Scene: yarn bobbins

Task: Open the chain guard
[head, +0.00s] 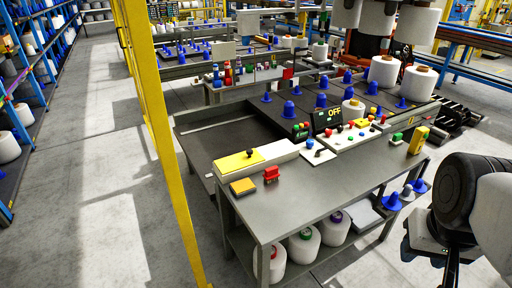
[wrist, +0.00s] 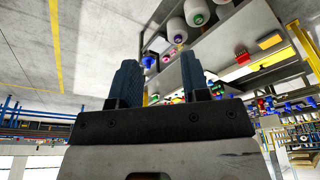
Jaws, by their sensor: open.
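A long white housing with a yellow top plate and a small dark knob, likely the chain guard (head: 238,161), lies on the near left of the grey workbench. Its yellow plate looks flat and closed. In the wrist view a yellow-and-white strip (wrist: 268,62) on the bench seems to be the same housing, seen upside down. My gripper (wrist: 157,68) has its two dark fingers spread, with nothing between them. It is away from the housing, off the right side of the bench. In the head view my arm is at the right edge and the fingers are not clear.
The workbench (head: 300,180) also holds a red block (head: 271,174), a yellow-orange pad (head: 243,187), a button panel (head: 355,135) and a display reading OFF (head: 327,119). White bobbins (head: 304,244) stand on its lower shelf. A yellow post (head: 165,150) rises at left. Open floor lies right of the bench.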

